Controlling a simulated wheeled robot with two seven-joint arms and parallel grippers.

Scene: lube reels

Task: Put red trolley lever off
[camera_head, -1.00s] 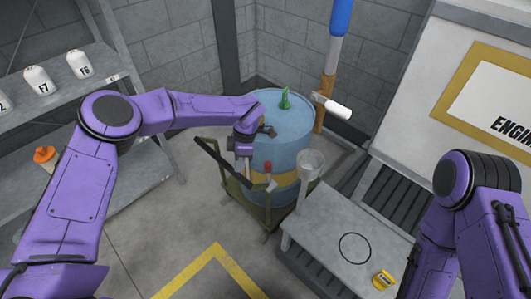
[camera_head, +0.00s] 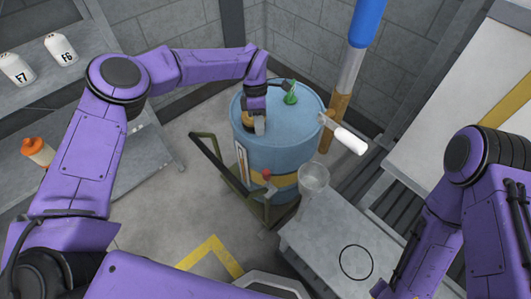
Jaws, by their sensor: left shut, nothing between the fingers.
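The red trolley lever (camera_head: 267,174) shows as a small red knob at the front of the dark green trolley (camera_head: 208,162). The trolley carries a blue drum (camera_head: 283,152) with a yellow band. My left gripper (camera_head: 260,128) points down over the drum's near left part, above the red knob in the picture. It is shut and empty, and apart from the knob. I cannot tell whether it touches the drum. My right arm is at the right edge, and its gripper is out of view.
A green fitting (camera_head: 291,97) stands on the drum top. A white-ended cylinder (camera_head: 350,141) juts out beside an orange and blue post. A clear cup (camera_head: 313,178) is at the grey bench (camera_head: 318,238). Shelves with white bottles stand at left. The floor left of the trolley is clear.

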